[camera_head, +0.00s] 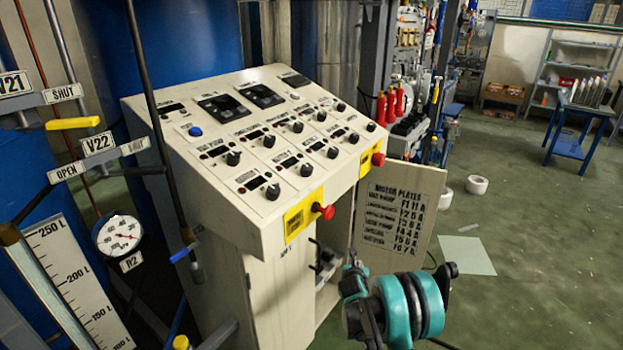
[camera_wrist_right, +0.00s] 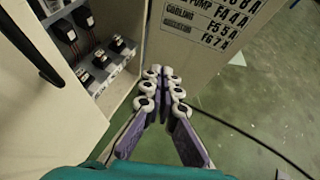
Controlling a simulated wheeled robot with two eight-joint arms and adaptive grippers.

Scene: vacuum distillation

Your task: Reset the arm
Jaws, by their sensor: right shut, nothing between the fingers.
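My right arm with its teal wrist (camera_head: 425,303) is at the bottom of the head view, in front of the open lower cabinet of the control console. My right gripper (camera_wrist_right: 163,75) is shut and empty in the wrist view, its purple fingers together. It points toward the gap between the cabinet and its open door, apart from both as far as I can tell. My left gripper is not in view.
The console (camera_head: 290,215) has knobs and red buttons. Its open door (camera_head: 398,207) carries a motor plate list. Black switches (camera_wrist_right: 98,58) sit inside the cabinet. A gauge (camera_head: 118,234) and valve labels are at left. Green floor (camera_head: 540,270) at right is mostly clear.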

